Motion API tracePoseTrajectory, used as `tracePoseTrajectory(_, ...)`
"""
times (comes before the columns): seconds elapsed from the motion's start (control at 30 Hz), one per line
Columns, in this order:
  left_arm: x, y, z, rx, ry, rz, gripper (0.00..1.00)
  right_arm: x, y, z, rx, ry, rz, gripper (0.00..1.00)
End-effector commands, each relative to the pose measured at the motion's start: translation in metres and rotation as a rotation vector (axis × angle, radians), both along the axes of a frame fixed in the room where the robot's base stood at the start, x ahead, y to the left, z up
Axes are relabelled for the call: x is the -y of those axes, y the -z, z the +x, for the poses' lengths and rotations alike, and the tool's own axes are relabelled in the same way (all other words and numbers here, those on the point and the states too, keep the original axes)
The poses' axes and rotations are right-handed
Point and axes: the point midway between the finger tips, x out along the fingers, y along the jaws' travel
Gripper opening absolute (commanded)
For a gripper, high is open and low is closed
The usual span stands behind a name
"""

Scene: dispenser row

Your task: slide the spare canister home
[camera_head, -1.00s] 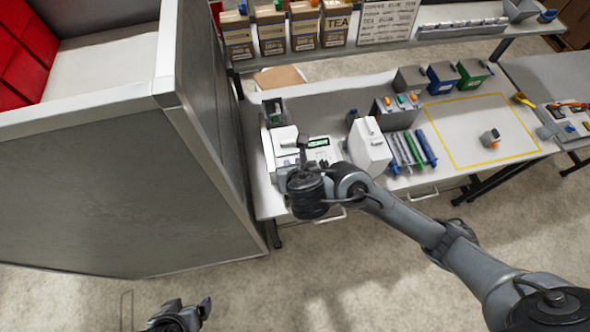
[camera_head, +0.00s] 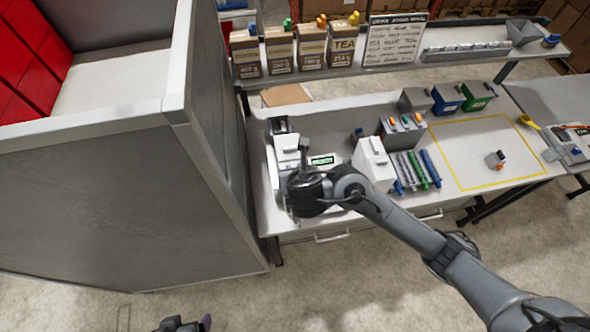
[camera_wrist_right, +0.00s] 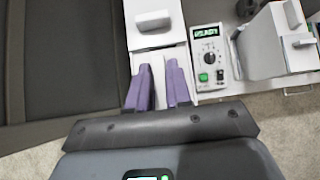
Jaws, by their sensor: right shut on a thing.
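A white block-shaped canister (camera_head: 287,151) with a raised handle is at the left end of the bench, beside a panel with a green display (camera_head: 321,160). It also shows at the top of the right wrist view (camera_wrist_right: 155,37). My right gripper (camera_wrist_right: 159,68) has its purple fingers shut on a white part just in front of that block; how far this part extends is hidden. In the head view my wrist covers the fingers. A second white canister (camera_head: 373,165) with a handle stands to the right of the panel. My left gripper (camera_head: 185,324) is partly cut off at the bottom edge.
A tall grey partition (camera_head: 110,200) stands close on the left. Several coloured tubes (camera_head: 415,170) lie right of the second canister. A yellow outlined area (camera_head: 470,150) holds a small grey item (camera_head: 495,160). Labelled bags (camera_head: 312,48) stand on the shelf behind.

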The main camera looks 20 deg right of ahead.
Motion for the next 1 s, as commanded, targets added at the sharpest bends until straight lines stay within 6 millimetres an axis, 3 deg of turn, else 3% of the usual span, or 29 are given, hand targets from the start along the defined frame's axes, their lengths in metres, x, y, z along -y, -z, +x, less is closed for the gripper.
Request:
tracePoseTrajectory(0.27,-0.002,0.001,0.000,0.000,0.006,0.009,0.89,0.002,-0.001,0.008,0.003,0.001,0.000,0.00)
tracePoseTrajectory(1.0,0.000,0.007,0.000,0.000,0.000,0.000,0.89,0.013,0.002,0.057,0.003,0.001,0.001,0.00)
